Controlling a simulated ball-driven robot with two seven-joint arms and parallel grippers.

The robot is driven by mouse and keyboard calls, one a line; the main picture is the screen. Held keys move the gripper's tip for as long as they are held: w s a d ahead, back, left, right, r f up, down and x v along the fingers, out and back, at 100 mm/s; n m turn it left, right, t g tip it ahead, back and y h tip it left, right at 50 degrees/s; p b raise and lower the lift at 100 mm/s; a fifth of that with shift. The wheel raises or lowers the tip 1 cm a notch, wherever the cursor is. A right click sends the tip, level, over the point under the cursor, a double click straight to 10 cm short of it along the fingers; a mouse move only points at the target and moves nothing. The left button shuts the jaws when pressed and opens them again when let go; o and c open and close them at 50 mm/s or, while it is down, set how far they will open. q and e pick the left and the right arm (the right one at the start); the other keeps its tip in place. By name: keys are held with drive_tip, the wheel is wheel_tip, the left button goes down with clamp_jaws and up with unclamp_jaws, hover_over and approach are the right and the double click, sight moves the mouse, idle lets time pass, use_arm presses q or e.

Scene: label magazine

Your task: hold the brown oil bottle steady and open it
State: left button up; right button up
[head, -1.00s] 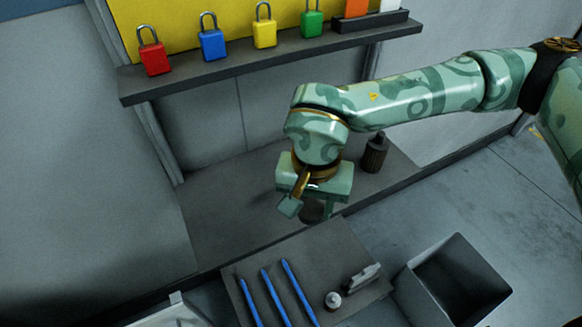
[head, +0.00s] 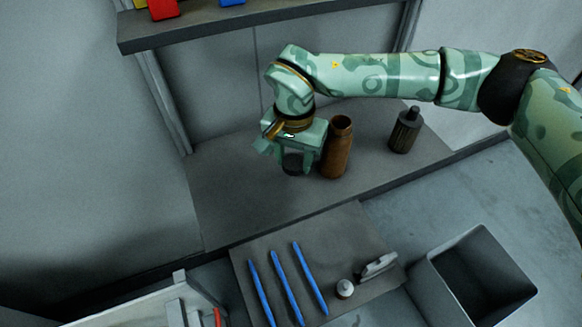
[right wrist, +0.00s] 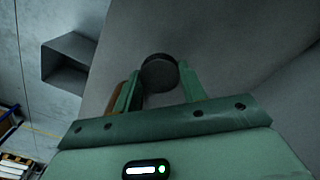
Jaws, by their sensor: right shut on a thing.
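The brown oil bottle (head: 336,150) stands upright on the grey bench in the head view, its mouth uncovered. My right gripper (head: 293,160) is just left of it, pointing down, shut on a round dark cap (head: 292,168). The cap also shows between the fingertips in the right wrist view (right wrist: 158,72). A brown strip of the bottle (right wrist: 116,102) shows there beside the left finger. I cannot tell whether the cap touches the bench. My left gripper is not in view, and nothing is seen holding the bottle.
A dark ribbed bottle (head: 405,132) stands to the right on the bench. A grey board (head: 330,245) in front carries several blue sticks (head: 286,285) and a small white-topped item (head: 345,288). An open grey bin (head: 475,275) is at lower right. A shelf (head: 270,20) with padlocks hangs above.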

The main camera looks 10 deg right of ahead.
sight(292, 159)
drive_tip(key=shift+w+f, duration=0.15)
drive_tip(key=shift+f, duration=0.05)
drive_tip(key=f, duration=0.1)
drive_tip(key=f+b, duration=0.2)
drive_tip(key=f, duration=0.1)
drive_tip(key=shift+w+a, duration=0.1)
drive_tip(key=shift+w, duration=0.25)
drive_tip(key=shift+r, duration=0.2)
drive_tip(key=o, duration=1.1)
drive_tip(key=shift+f, duration=0.2)
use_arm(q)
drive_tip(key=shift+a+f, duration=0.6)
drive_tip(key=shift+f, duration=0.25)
use_arm(e)
drive_tip(key=shift+r, duration=0.15)
wheel_tip(292, 159, up, 12)
drive_tip(key=p, duration=0.4)
drive_tip(key=shift+r, duration=0.1)
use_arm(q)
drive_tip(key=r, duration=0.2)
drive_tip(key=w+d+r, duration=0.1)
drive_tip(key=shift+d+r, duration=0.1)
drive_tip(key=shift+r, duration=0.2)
